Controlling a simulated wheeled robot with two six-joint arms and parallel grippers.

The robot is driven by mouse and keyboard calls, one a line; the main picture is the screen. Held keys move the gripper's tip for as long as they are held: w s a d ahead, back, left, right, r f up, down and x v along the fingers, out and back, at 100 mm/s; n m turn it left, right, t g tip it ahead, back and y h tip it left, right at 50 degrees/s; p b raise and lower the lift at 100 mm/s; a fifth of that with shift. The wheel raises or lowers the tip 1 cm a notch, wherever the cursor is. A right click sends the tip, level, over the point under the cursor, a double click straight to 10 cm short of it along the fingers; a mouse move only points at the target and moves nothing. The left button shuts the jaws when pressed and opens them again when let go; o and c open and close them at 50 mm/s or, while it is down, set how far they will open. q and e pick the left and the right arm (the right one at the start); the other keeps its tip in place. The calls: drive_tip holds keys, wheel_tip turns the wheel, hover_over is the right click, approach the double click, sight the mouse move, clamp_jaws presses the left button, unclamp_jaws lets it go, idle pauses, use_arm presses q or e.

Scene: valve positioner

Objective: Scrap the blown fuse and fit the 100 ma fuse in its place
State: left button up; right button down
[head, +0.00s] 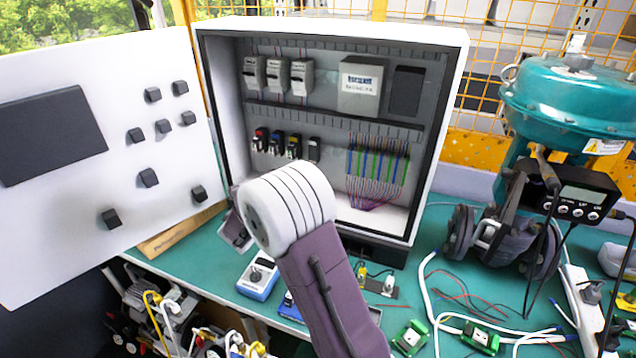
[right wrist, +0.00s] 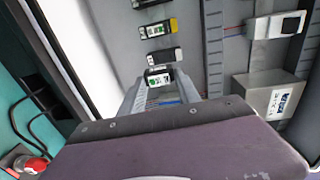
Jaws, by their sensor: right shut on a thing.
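My right gripper (right wrist: 161,91) is shut on a small dark module (right wrist: 158,75) with a white and green label. It holds it in front of the cabinet's back panel, beside the row of fuse holders. In the right wrist view a yellow-topped holder (right wrist: 158,28) and a plain dark grey one (right wrist: 163,55) line up past it. In the head view the row shows a red-topped holder (head: 261,139), a blue one (head: 278,143), a yellow one (head: 294,146) and the grey one (head: 314,149). My right arm hides its gripper there. Which fuse is blown cannot be told.
The cabinet (head: 440,130) stands open, its door (head: 70,220) swung left. On the bench are a blue meter (head: 258,278), a dark strip with small yellow and green-white parts (head: 403,293), green boards (head: 410,338), and cables. A teal valve actuator (head: 560,100) stands right.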

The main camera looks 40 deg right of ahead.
use_arm(q)
drive_tip(key=shift+s+d+f, duration=0.1)
drive_tip(key=shift+s+f, duration=0.1)
drive_tip(key=shift+f, duration=0.1)
use_arm(e)
drive_tip(key=shift+t+h, duration=0.3)
drive_tip(key=shift+h, duration=0.2)
drive_tip(key=shift+x, duration=3.75)
drive_tip(key=shift+f, duration=0.1)
use_arm(q)
drive_tip(key=shift+r, duration=0.15)
use_arm(e)
drive_tip(key=shift+w+d, duration=0.1)
use_arm(q)
drive_tip(key=shift+r+p, duration=0.2)
drive_tip(key=shift+p, duration=0.1)
drive_tip(key=shift+r, duration=0.25)
use_arm(e)
drive_tip(key=shift+w+d, duration=0.15)
drive_tip(key=shift+d, duration=0.15)
